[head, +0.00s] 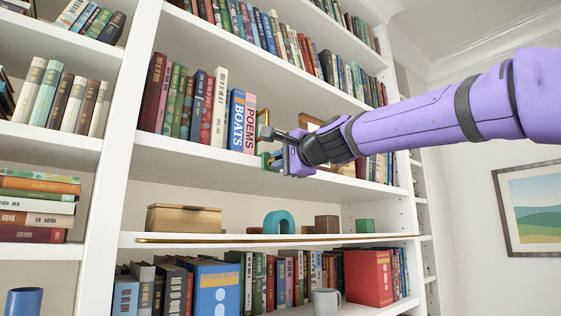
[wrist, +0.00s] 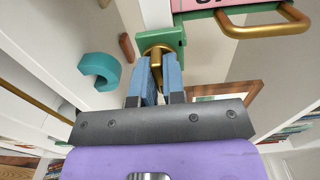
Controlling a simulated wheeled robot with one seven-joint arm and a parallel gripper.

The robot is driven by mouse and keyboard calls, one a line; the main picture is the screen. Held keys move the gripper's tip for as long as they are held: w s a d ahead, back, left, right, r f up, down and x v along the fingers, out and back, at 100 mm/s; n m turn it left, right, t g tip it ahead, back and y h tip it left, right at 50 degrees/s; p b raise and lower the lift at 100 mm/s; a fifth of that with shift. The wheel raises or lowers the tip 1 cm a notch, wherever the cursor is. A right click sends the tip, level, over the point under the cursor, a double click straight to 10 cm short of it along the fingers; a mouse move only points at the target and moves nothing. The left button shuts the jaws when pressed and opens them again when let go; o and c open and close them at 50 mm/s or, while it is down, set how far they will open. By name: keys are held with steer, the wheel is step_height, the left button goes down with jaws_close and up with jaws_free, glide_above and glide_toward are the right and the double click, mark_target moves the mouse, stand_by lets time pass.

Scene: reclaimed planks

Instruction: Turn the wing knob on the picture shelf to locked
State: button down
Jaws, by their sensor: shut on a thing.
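The wing knob (wrist: 154,50) is brass and sits on a square green plate (wrist: 174,38), at the top middle of the wrist view. My gripper (wrist: 157,72) is shut on the knob, its blue-grey fingers covering part of it. I cannot make out the knob's angle or any locked mark. In the head view my gripper (head: 278,160) is at the front of the picture shelf (head: 200,160), just right of the "Poems" book. A little of the green plate (head: 266,160) shows there; the knob is hidden by the gripper.
A brass handle (wrist: 264,30) on a green mount is close to the knob; it also shows in the head view (head: 262,122). Books (head: 236,120) stand left of my gripper, and a wooden frame (head: 308,121) is behind it. A teal arch (head: 279,222) stands on the shelf below.

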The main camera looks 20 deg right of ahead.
steer(key=n, duration=0.8)
steer(key=shift+n, duration=0.3)
steer(key=n, duration=0.4)
steer(key=shift+n, duration=0.3)
steer(key=shift+f+n, duration=0.1)
steer(key=shift+n, duration=2.1)
steer(key=c, duration=1.2)
jaws_free()
steer(key=shift+s+d, duration=0.1)
